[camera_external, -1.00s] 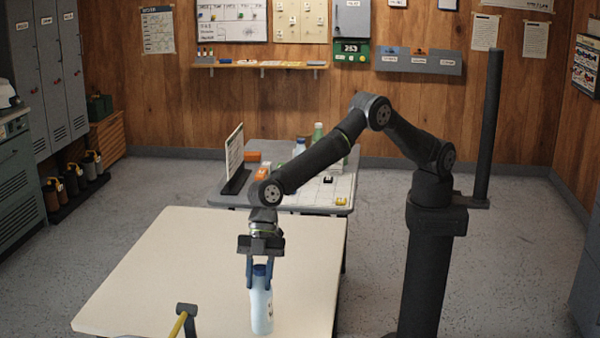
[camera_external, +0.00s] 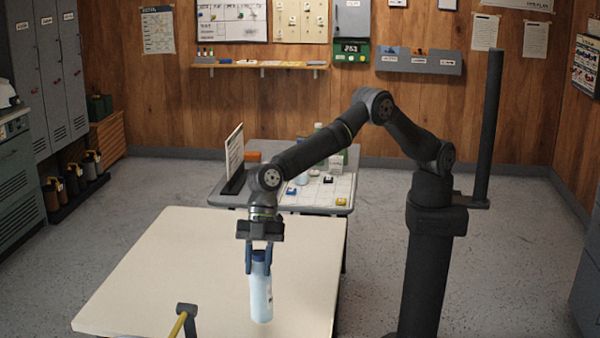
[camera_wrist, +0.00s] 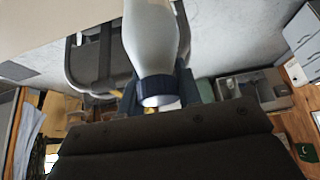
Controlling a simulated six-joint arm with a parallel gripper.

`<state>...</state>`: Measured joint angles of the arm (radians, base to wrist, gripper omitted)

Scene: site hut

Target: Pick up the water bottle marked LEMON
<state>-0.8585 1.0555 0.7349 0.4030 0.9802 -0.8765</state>
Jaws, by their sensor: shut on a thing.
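A pale blue-white water bottle (camera_external: 261,296) with a dark blue cap hangs upright over the cream table (camera_external: 180,265). My gripper (camera_external: 259,268) points down and is shut on the bottle near its cap, one finger on each side. In the wrist view the bottle (camera_wrist: 152,35) and its dark blue cap fill the upper middle, between the fingers.
A grey table (camera_external: 230,199) behind holds a board with small blocks, more bottles and an upright sign (camera_external: 234,151). A yellow-handled tool (camera_external: 182,321) stands at the cream table's front edge. Most of the cream table is clear.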

